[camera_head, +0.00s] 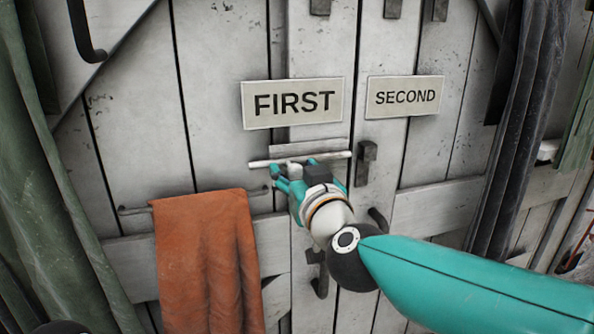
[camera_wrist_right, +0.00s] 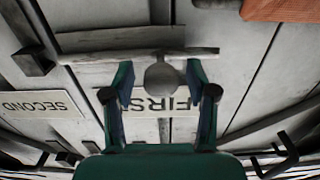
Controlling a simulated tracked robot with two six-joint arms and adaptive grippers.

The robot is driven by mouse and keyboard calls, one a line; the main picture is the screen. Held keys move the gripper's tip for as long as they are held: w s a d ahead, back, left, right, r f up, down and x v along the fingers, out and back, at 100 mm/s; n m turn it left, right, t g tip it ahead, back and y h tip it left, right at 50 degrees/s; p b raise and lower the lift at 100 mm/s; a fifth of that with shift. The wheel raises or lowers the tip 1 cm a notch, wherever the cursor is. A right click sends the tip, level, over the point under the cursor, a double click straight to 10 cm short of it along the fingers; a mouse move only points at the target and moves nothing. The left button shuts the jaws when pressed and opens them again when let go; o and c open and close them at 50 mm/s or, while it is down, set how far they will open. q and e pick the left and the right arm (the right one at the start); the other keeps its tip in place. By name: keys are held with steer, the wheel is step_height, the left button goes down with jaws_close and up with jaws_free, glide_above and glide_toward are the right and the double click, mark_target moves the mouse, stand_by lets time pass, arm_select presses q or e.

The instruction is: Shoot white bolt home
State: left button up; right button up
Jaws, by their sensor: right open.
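The white bolt (camera_head: 335,156) is a thin pale rod lying level across the plank door, below the FIRST sign (camera_head: 292,103). Its right end is close to a dark metal block (camera_head: 366,160); I cannot tell whether it enters it. In the right wrist view, which is upside down, the bolt (camera_wrist_right: 90,58) runs across the top and the block (camera_wrist_right: 32,62) is at its left. My right gripper (camera_head: 290,172) is open at the bolt's middle. A round grey knob (camera_wrist_right: 162,78) shows between its fingers (camera_wrist_right: 160,76), with no clear grip. My left gripper is not visible.
A SECOND sign (camera_head: 405,96) is at the right. An orange cloth (camera_head: 205,260) hangs from a rail at lower left. Black hooks (camera_head: 320,280) stick out below the gripper. Dark curtains (camera_head: 515,130) hang at the right and green ones (camera_head: 45,180) at the left.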

mark_target(321, 157)
jaws_close()
stand_by(0.4)
steer(key=shift+w, duration=0.1)
steer(key=d, duration=0.2)
steer(key=w+d+b, duration=0.1)
steer(key=d, duration=0.1)
steer(key=w+d, duration=0.1)
steer(key=d, duration=0.1)
steer(key=shift+d+b, duration=0.1)
steer(key=shift+b, duration=0.2)
